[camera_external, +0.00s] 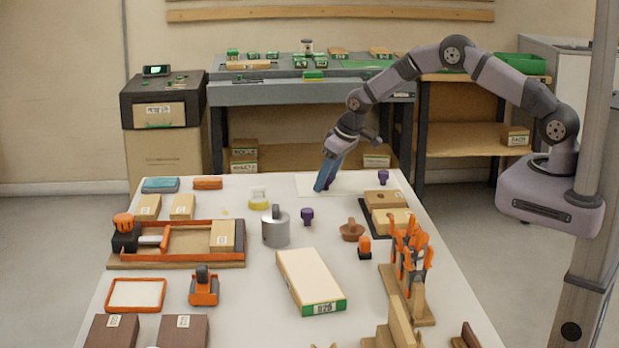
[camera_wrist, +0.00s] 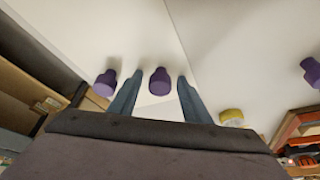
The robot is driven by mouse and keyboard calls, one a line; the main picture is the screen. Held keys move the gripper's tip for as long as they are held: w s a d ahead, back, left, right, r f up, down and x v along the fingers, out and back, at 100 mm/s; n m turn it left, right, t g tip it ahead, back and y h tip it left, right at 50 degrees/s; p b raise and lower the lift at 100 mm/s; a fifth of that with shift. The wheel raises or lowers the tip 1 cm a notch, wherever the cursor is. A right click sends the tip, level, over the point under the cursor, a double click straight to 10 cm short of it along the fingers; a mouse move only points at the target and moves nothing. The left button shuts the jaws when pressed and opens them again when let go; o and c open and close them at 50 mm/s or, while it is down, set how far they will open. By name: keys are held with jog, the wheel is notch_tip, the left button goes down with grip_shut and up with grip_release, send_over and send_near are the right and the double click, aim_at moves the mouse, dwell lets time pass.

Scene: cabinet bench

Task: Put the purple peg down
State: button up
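One purple peg (camera_wrist: 160,80) sits between the two fingers of my gripper (camera_wrist: 160,78), with a visible gap on each side of it. The fingers are open. In the external view my gripper (camera_external: 325,184) points down at the left part of a white sheet (camera_external: 350,187) at the table's far end, and its blue fingers mostly hide this peg. A second purple peg (camera_external: 383,177) stands on the sheet to the right; it also shows left of the fingers in the wrist view (camera_wrist: 105,83). A third purple peg (camera_external: 306,215) stands on the table nearer the camera, also in the wrist view (camera_wrist: 312,70).
A yellow-based object (camera_external: 258,199) stands left of the sheet; its yellow part shows in the wrist view (camera_wrist: 232,117). A metal cylinder (camera_external: 275,230), a brown knobbed piece (camera_external: 352,231) and a dark tray with wooden blocks (camera_external: 370,222) stand nearer the camera.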

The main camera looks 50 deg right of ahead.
jog(key=shift+r, duration=0.1)
jog(key=shift+r, duration=0.15)
jog(key=b+v, duration=0.2)
jog(key=v, duration=1)
jog(key=s+d+f+g, duration=0.1)
jog(key=s+d, duration=0.2)
jog(key=s, duration=0.8)
jog(key=s+d+f+m+g, duration=0.1)
jog(key=s+d+g, duration=0.1)
jog(key=s, duration=1)
jog(key=s+d+f+m+g, duration=0.1)
jog(key=s+d, duration=0.3)
jog(key=s, duration=0.8)
jog(key=shift+d+h, duration=0.2)
jog(key=shift+h, duration=0.2)
jog(key=shift+f, duration=0.1)
jog(key=shift+w, duration=0.1)
